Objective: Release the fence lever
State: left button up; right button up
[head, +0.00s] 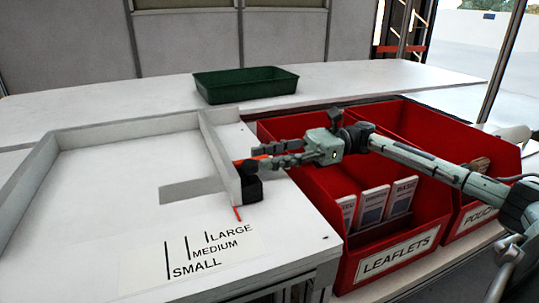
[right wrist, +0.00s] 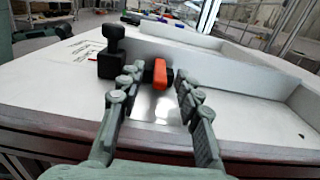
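The fence (head: 221,160) is a long white bar on the white work surface, with a black block (head: 252,188) at its near end. The fence lever (right wrist: 160,75) is orange and sits on a dark mount at the fence's side, in the right wrist view. My right gripper (right wrist: 153,82) is open, its two fingers on either side of the lever with gaps visible. In the head view, my right gripper (head: 254,159) reaches in from the right to the fence, and its fingers partly hide the lever. My left gripper is not in view.
A label marked LARGE, MEDIUM and SMALL (head: 210,250) lies in front of the fence, near a thin red pointer (head: 238,214). A red LEAFLETS bin (head: 400,250) stands under my right arm, beside another red bin (head: 480,215). A green tray (head: 245,85) stands behind.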

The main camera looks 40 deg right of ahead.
jog(key=shift+c, duration=0.3)
grip_shut()
